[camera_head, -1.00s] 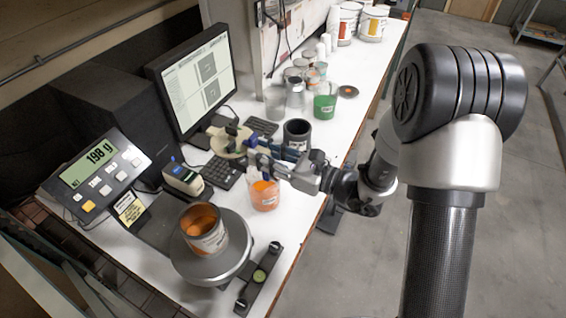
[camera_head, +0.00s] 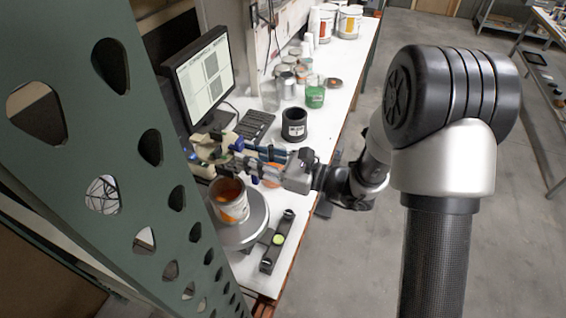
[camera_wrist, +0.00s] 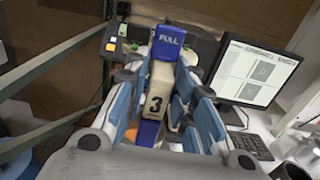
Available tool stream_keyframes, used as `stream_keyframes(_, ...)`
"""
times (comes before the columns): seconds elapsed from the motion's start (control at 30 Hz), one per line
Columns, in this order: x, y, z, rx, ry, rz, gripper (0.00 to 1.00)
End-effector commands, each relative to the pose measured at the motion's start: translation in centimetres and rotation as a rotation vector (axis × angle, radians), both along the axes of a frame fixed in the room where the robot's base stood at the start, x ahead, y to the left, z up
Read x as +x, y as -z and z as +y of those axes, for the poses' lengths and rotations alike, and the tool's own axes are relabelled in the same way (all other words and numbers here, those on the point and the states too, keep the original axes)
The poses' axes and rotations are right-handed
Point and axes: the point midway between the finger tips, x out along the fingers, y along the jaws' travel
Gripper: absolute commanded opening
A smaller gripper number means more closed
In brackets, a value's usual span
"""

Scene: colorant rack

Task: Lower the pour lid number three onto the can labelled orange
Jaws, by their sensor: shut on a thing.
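My gripper (camera_head: 243,152) is shut on pour lid number three (camera_head: 204,149), a cream lid with blue parts. In the wrist view, the lid's cream stem marked "3" (camera_wrist: 156,103) and its blue PULL tab (camera_wrist: 168,42) show between the blue-sided fingers. An open can (camera_head: 236,213) with orange contents and an orange patch on its label stands upright on the round scale plate (camera_head: 259,224). The lid appears above and behind the can, apart from it. The can's label text is too small to read. I cannot make out the can in the wrist view.
A perforated green upright (camera_head: 130,150) fills the left foreground and hides the scale display. A black cup (camera_head: 294,124), a green beaker (camera_head: 314,97), a monitor (camera_head: 203,80) and a bubble level (camera_head: 277,241) are on the bench.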

Motion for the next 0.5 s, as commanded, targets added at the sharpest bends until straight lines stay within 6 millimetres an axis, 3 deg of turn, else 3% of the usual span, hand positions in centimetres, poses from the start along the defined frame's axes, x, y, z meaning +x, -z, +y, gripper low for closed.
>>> stream_keyframes(0.23,0.0,0.6,0.0,0.002,0.0,-0.001,0.0)
stream_keyframes(0.5,0.0,2.9,0.0,0.002,0.0,-0.001,0.0)
